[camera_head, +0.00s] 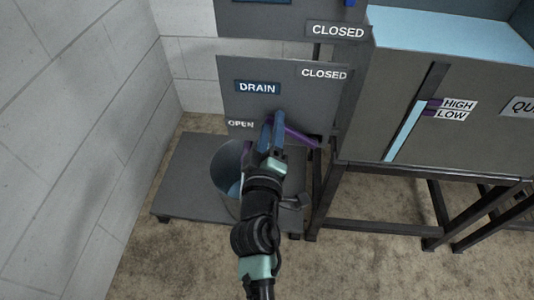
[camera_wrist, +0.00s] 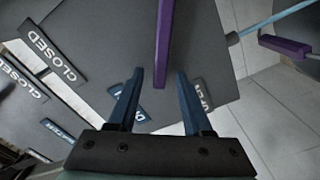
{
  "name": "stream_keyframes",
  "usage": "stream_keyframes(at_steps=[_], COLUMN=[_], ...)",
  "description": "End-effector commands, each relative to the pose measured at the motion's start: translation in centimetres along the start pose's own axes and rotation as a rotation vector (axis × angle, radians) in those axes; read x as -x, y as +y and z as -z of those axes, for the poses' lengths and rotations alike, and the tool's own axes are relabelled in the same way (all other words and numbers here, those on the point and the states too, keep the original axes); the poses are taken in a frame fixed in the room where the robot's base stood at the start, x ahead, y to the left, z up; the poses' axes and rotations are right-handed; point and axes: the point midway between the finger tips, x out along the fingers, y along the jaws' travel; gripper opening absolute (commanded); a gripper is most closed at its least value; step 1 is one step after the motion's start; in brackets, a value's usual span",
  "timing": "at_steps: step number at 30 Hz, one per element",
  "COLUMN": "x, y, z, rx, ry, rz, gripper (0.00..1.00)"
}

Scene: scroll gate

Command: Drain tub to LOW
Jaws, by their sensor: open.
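The grey drain panel (camera_head: 290,105) carries a DRAIN label (camera_head: 257,88), a CLOSED label at its upper right and an OPEN label at its lower left. A purple lever (camera_head: 301,136) slants across its lower part. My gripper (camera_head: 271,125) is open at the lever's left end. In the wrist view the lever (camera_wrist: 164,35) runs between the two open blue fingers (camera_wrist: 160,75), with a gap on each side. The tub (camera_head: 465,145) stands at right with a slanted gauge. Its pale blue column (camera_head: 404,132) reaches up near the HIGH label (camera_head: 459,104) and LOW label (camera_head: 450,114).
A grey bucket (camera_head: 225,165) with pale blue inside stands on a low platform (camera_head: 180,180) under the panel, partly hidden by my arm. Another panel (camera_head: 265,22) with a CLOSED label is above. A block wall (camera_head: 75,130) bounds the left side. Dark stand legs (camera_head: 318,205) are at right.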

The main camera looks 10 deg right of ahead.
Motion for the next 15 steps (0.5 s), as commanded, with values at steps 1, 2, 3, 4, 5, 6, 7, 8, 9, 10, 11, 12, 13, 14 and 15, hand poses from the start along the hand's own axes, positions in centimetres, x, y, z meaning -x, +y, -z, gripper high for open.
stream_keyframes(at_steps=[1, 2, 3, 4, 5, 6, 7, 8, 9, 10, 11, 12, 13, 14, 15], x=[1.0, 1.6, 2.5, 3.1, 3.7, 4.5, 5.1, 5.7, 6.5, 7.0, 7.5, 8.2, 8.6, 9.0, 9.4], y=[-0.1, -0.1, -0.1, -0.1, -0.1, -0.1, -0.1, -0.1, -0.1, -0.1, -0.1, -0.1, -0.1, -0.1, -0.1], z=[0.0, -0.1, -0.1, -0.1, -0.1, -0.1, -0.1, -0.1, -0.1, -0.1, -0.1, -0.1, -0.1, -0.1, -0.1], rx=[0.002, 0.002, 0.002, 0.002, 0.002, 0.003, 0.001, 0.002, 0.001, 0.002, 0.001, 0.000, 0.000, 0.001, 0.001], ry=[0.000, 0.000, -0.001, -0.001, -0.001, -0.001, 0.000, -0.001, -0.001, -0.002, -0.002, -0.001, -0.001, -0.001, -0.001], rz=[0.002, 0.003, 0.002, 0.003, 0.003, 0.003, 0.002, 0.003, 0.003, 0.002, 0.003, 0.002, 0.002, 0.002, 0.001], gripper=[0.50, 0.50, 0.50, 0.50, 0.50, 0.50, 0.50, 0.50, 0.50, 0.50, 0.50, 0.50, 0.50, 0.50, 0.50])
